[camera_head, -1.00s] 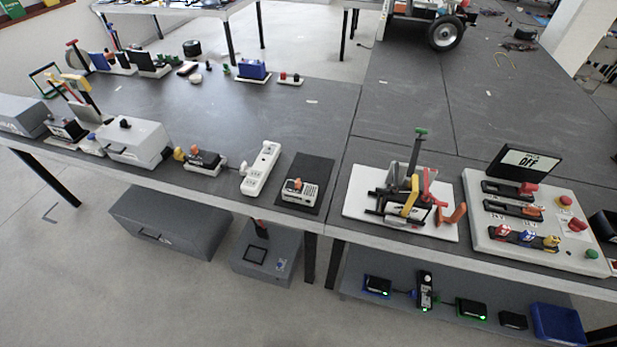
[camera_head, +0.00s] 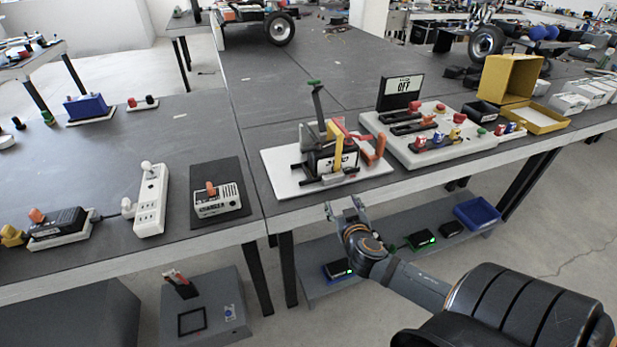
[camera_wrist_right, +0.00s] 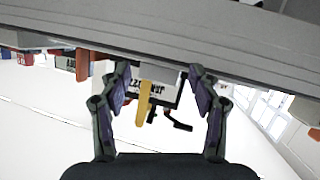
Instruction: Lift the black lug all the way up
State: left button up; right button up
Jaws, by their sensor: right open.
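A white board (camera_head: 272,166) on the bench carries a black battery-like block with black rails, a yellow upright bar (camera_head: 336,150), a red lever (camera_head: 350,131), an orange handle (camera_head: 379,147) and a grey lever with a green tip (camera_head: 316,97). I cannot tell which black part is the lug. My right gripper (camera_head: 342,207) is open and empty, in front of the bench edge, apart from the board. In the right wrist view its fingers (camera_wrist_right: 160,82) are spread, with the yellow bar (camera_wrist_right: 143,103) and a black hooked part (camera_wrist_right: 180,125) showing beyond, between them. My left gripper is out of view.
The bench's front edge (camera_wrist_right: 200,50) crosses the right wrist view. Right of the board sits a white panel (camera_head: 447,150) with switches and an "OFF" display (camera_head: 401,90). A dark mat (camera_head: 219,220) with a small device lies left. A lower shelf (camera_head: 313,262) holds small boxes.

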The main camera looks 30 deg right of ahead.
aim_at(309, 150)
jog(key=w+a+r+t+y, duration=0.2)
jog(key=a+r+t, duration=0.25)
jog(key=r, duration=0.75)
jog(key=shift+y, duration=0.3)
jog(key=x, duration=1)
jog(key=shift+w+a+r+b, duration=0.2)
jog(key=shift+a+r+b, duration=0.2)
grip_shut()
